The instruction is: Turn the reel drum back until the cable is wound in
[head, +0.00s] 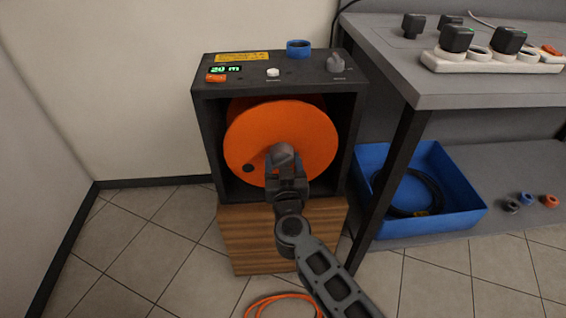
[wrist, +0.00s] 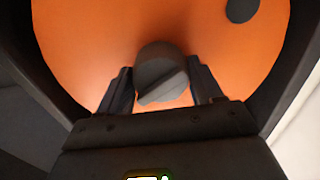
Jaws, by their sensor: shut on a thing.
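The orange reel drum (head: 290,127) sits inside a black open-fronted housing (head: 204,150) and fills the wrist view (wrist: 90,35). A dark grey knob (head: 283,154) stands out from the middle of the drum face. My gripper (head: 284,172) is shut on this knob, with a finger on each side of it in the wrist view (wrist: 163,88). A dark round hole (head: 248,168) shows at the drum's lower left. Orange cable (head: 283,297) lies looped on the floor in front. A green display (head: 226,69) on the housing top reads 20 m.
The housing stands on a wooden block (head: 245,240). A grey workbench (head: 400,75) with a power strip stands at right, a blue bin (head: 450,212) below. Floor at left is clear.

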